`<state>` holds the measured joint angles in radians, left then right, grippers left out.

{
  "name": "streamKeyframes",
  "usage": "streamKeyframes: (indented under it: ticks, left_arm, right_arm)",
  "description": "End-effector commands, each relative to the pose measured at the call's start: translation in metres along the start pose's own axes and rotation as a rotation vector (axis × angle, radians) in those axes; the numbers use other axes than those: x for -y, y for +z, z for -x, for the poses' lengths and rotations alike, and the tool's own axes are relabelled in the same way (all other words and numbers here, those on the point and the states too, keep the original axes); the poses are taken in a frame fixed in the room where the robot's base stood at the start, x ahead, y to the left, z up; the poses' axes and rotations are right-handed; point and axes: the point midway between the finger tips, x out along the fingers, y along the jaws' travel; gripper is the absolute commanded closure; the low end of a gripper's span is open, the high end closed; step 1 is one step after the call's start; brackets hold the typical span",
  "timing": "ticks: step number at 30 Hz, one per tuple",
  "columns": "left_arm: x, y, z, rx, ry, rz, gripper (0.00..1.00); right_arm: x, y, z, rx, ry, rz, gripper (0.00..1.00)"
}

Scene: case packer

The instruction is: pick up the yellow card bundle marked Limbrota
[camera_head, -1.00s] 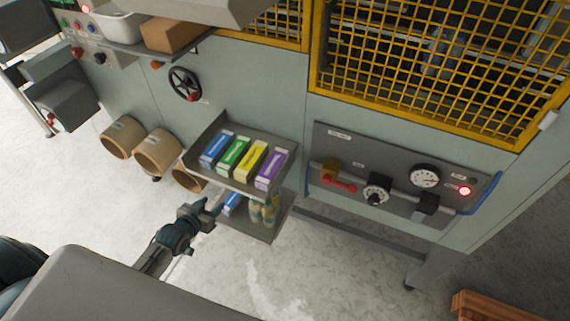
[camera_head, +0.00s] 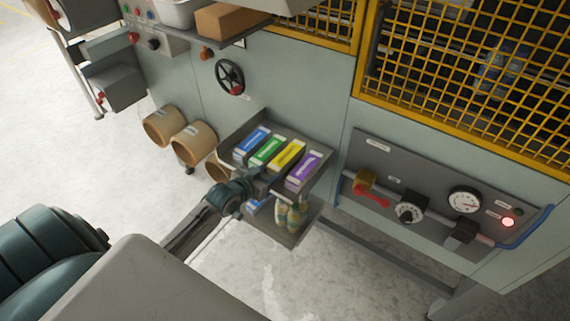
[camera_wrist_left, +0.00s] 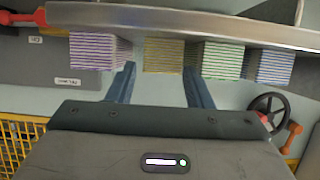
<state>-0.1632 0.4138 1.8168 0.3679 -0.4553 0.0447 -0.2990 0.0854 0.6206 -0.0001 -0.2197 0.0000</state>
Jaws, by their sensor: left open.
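The yellow card bundle (camera_head: 287,156) lies on the upper tray (camera_head: 318,187) of the machine, between a green bundle (camera_head: 267,151) and a purple bundle (camera_head: 303,170). Its lettering is too small to read. My left gripper (camera_head: 258,181) is at the tray's front edge, open and empty. In the left wrist view, the yellow bundle (camera_wrist_left: 163,54) shows ahead between the two spread fingers of my left gripper (camera_wrist_left: 160,78), apart from them. The purple bundle (camera_wrist_left: 98,52) is left of it there, the green bundle (camera_wrist_left: 218,59) right. My right gripper is not in view.
A blue bundle (camera_head: 251,140) lies at the tray's left end. Brown round bins (camera_head: 193,143) stand left. A control panel (camera_head: 430,203) is to the right.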

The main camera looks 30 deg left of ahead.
Motion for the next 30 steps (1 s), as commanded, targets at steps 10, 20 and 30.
streamKeyframes:
  ticks: [10, 20, 30]
  left_arm:
    - [0.001, -0.002, -0.037, -0.001, -0.001, 0.001, 0.54]
    - [0.001, -0.004, -0.037, 0.001, -0.001, 0.000, 0.65]
    - [0.001, -0.004, -0.037, 0.000, -0.001, -0.001, 0.86]
  right_arm:
    - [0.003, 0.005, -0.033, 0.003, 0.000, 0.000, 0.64]
    - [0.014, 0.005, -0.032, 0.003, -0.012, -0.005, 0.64]
    - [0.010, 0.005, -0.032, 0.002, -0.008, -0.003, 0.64]
